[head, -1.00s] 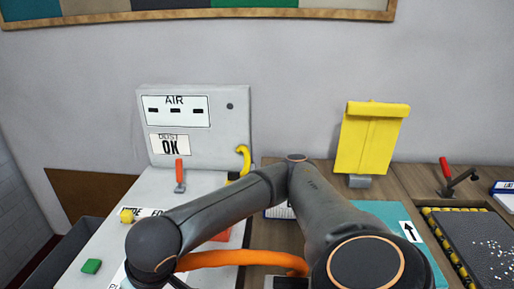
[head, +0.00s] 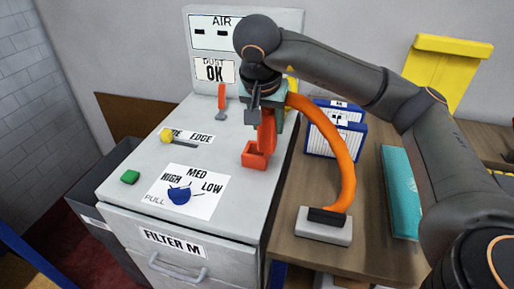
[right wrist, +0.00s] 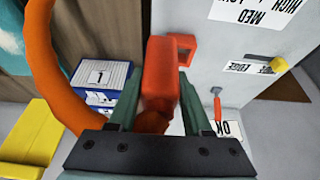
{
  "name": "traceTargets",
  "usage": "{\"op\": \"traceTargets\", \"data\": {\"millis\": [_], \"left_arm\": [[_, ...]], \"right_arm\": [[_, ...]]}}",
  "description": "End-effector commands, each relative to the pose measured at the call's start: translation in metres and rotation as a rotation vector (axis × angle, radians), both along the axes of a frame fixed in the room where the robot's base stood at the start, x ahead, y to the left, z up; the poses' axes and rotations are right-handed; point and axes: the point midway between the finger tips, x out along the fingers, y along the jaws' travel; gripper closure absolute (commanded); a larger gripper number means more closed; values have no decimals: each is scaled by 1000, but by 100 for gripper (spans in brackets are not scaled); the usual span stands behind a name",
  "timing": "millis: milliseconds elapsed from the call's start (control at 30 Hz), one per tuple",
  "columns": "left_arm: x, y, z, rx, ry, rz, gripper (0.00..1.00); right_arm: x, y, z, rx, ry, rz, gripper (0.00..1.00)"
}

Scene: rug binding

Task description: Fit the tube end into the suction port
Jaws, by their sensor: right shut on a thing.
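The orange tube (head: 338,150) arches up from a grey block with a black clamp (head: 325,226) to my right gripper (head: 266,112). The gripper is shut on the tube near its red end (head: 266,135), which points down. In the right wrist view the red tube end (right wrist: 160,72) sits between the fingers (right wrist: 157,112). The suction port (head: 256,156), a red square socket, is on the grey machine top just below the tube end. The port also shows in the right wrist view (right wrist: 188,50), beside the tube end's tip. I cannot tell whether they touch. My left gripper is out of view.
The machine top (head: 130,205) holds a blue knob (head: 179,195), a green button (head: 130,177), a yellow-knobbed lever (head: 168,136) and a red-handled lever (head: 221,100). The upright AIR panel (head: 285,20) stands behind. Blue-and-white boxes (head: 338,138) stand right of the port.

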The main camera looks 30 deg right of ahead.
Motion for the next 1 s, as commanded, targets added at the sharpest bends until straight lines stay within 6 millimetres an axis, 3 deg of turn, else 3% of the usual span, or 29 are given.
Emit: {"op": "traceTargets", "data": {"millis": [33,200,400,733,900,1000], "left_arm": [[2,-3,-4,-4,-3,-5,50],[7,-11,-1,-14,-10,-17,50],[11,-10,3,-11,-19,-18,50],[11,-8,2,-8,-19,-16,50],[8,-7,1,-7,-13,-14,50],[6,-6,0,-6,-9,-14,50]], "right_arm": [[12,-3,-12,4,6,-3,100],[47,-17,-26,3,5,-1,100],[76,-28,-60,0,3,1,100],[95,-35,-84,-1,2,2,100],[94,-35,-110,-2,4,5,100],[94,-35,-114,-1,-1,5,100]]}}
